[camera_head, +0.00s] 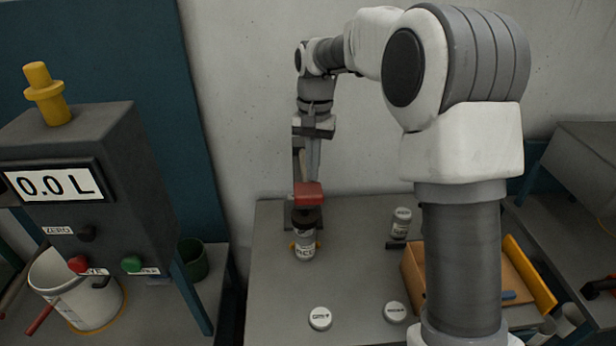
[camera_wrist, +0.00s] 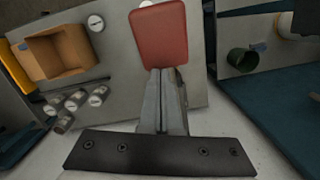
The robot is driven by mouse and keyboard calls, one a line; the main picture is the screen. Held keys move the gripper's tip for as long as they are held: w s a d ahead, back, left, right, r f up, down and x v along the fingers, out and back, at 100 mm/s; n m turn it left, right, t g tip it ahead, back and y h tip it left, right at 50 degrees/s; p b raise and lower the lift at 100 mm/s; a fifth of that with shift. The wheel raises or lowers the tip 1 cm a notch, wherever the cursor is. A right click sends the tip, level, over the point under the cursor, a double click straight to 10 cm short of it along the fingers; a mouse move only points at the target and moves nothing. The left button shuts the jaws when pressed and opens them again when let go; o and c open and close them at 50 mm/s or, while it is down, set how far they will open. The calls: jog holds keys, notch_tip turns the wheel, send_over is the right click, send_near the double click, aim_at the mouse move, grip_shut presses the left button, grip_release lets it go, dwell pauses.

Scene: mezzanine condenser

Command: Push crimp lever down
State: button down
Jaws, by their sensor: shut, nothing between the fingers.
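The crimp lever has a red pad (camera_head: 309,190) at its front end, on a crimper at the back of the grey table. The red pad also fills the top middle of the wrist view (camera_wrist: 158,36). My gripper (camera_head: 313,165) is shut and points down just above or against the red pad; I cannot tell whether they touch. In the wrist view the closed fingers (camera_wrist: 166,88) end at the pad's near edge.
A second bottle (camera_head: 401,223) stands to the right on the table (camera_head: 270,290). Two white round lids (camera_head: 320,318) lie near the front. An open cardboard box (camera_head: 412,268) is at the right, partly behind my arm. A dispenser reading 0.0 L (camera_head: 60,185) stands at the left.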

notch_tip(320, 180, up, 17)
jog(key=w+p, duration=0.1)
jog(key=shift+w+d+r, duration=0.2)
jog(key=shift+w+d, duration=0.1)
dwell(0.9)
jog(key=s+d+n+t+b, duration=0.2)
jog(key=s+d+t, duration=0.25)
jog(key=s, duration=1.15)
jog(key=s+d+f+n+t+b, duration=0.1)
jog(key=s+d+f, duration=0.3)
jog(key=s+f, duration=0.8)
jog(key=shift+s+d+t, duration=0.2)
jog(key=shift+s+t, duration=0.4)
jog(key=shift+t, duration=0.05)
jog(key=shift+f, duration=0.1)
